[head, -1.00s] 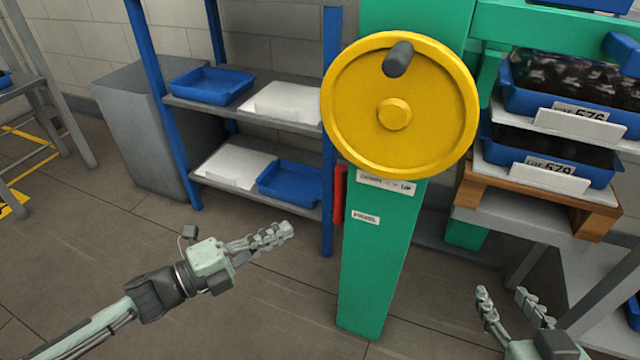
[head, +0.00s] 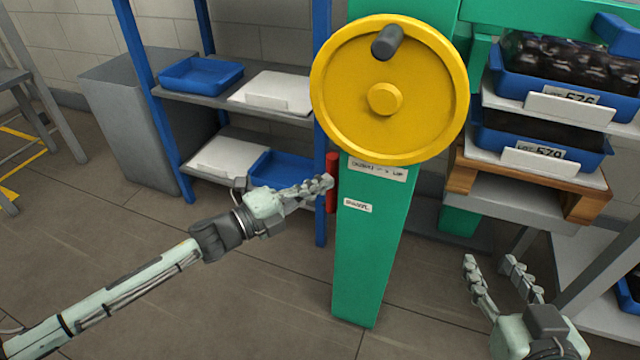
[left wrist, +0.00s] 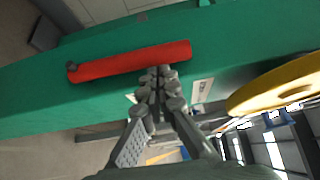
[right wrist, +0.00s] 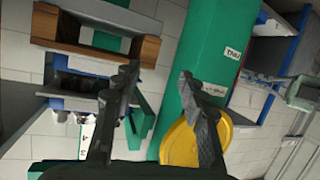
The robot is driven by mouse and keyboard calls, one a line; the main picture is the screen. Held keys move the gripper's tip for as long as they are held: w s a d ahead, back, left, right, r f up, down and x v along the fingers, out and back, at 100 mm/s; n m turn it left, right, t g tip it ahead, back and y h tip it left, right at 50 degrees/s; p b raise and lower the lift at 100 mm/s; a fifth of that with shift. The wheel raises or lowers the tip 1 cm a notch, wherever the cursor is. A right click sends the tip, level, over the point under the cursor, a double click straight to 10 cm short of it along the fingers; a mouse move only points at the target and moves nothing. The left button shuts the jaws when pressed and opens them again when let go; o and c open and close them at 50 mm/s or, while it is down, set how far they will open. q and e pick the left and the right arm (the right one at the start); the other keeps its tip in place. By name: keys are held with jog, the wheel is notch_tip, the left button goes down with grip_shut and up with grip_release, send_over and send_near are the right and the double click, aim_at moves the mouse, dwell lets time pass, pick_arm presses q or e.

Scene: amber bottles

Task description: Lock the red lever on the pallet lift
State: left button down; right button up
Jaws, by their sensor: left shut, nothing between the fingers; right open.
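The red lever (head: 331,182) is on the left side of the green column (head: 372,250) of the pallet lift, just below the yellow handwheel (head: 345,95). In the left wrist view the lever (left wrist: 130,61) is a long red bar along the green face, with a dark pivot at one end. My left gripper (head: 325,184) is shut and empty, with its fingertips right beside the lever; I cannot tell whether they touch it. The left fingertips also show in the left wrist view (left wrist: 158,75), near the bar's edge. My right gripper (head: 490,262) is open and empty, right of the column.
A blue-framed shelf (head: 180,88) with blue trays and white items stands at the left. On the right, blue crates (head: 540,90) of dark bottles sit on a wooden pallet (head: 460,180). The floor in front of the column is clear.

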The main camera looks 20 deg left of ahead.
aim_at(328, 167)
jog(key=shift+a, duration=0.1)
pick_arm(q)
jog(key=w+p, duration=0.1)
jog(key=p, duration=0.1)
jog(key=r+g+p, duration=0.1)
jog(key=p, duration=0.2)
jog(key=shift+w+n+y, duration=0.3)
jog(key=shift+w+n, duration=0.1)
jog(key=shift+w+r+p, duration=0.2)
jog(key=shift+w+p, duration=0.1)
jog(key=shift+w, duration=0.05)
jog(key=shift+w+f, duration=0.15)
jog(key=shift+w, duration=0.9)
pick_arm(e)
jog(key=s+d+f+m+g+h, duration=0.2)
jog(key=s+d+f+g+h, duration=0.3)
jog(key=s+d+f+g, duration=0.5)
jog(key=s+d+f, duration=0.2)
jog(key=d+f, duration=0.2)
jog(key=shift+s+f, duration=0.3)
jog(key=shift+s, duration=0.1)
jog(key=shift+d, duration=0.1)
